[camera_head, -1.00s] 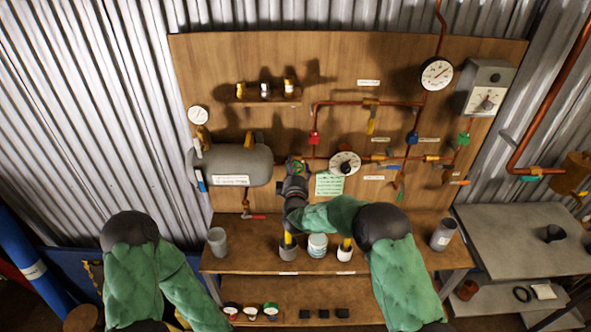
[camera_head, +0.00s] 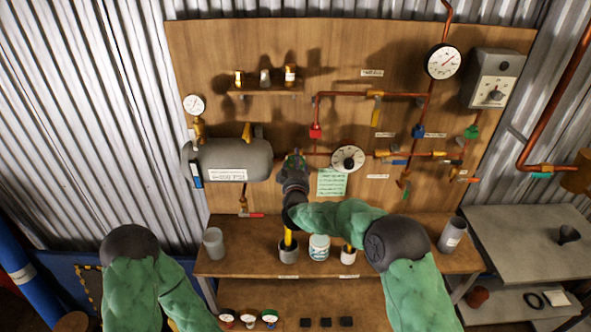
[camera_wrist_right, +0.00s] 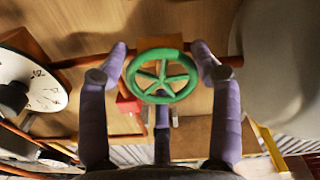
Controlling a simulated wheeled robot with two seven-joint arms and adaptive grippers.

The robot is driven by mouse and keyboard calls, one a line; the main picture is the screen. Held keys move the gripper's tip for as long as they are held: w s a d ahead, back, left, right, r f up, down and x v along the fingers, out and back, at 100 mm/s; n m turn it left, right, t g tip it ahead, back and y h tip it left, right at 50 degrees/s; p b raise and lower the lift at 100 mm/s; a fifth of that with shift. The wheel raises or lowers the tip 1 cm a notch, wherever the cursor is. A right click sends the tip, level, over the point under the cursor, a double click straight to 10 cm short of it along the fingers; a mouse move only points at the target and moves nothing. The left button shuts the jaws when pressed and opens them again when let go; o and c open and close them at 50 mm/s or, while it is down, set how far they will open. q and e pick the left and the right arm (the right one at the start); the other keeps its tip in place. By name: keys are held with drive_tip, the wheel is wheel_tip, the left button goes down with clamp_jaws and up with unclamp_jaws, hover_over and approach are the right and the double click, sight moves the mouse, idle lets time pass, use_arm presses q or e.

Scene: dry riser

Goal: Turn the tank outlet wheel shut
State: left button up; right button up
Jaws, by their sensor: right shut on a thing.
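The green outlet wheel (camera_wrist_right: 162,78) has spokes and sits on the copper pipe to the right of the grey tank (camera_head: 236,157). In the head view my right gripper (camera_head: 295,163) is up at the pipe by the tank's right end and hides most of the wheel. The tank also fills the right of the wrist view (camera_wrist_right: 285,50). My left arm shows at lower left, its gripper out of frame.
A round dial (camera_head: 348,158) and a green note (camera_head: 332,182) are just right of my right gripper. Below stand grey cups with yellow-handled tools and a white tub (camera_head: 319,247) on the bench. More valves and gauges fill the board at right.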

drive_tip(key=shift+s+f+m, duration=0.15)
drive_tip(key=shift+f+m, duration=0.15)
drive_tip(key=shift+f, duration=0.55)
drive_tip(key=o, duration=1.1)
drive_tip(key=shift+r, duration=0.45)
drive_tip(key=s, duration=1.2)
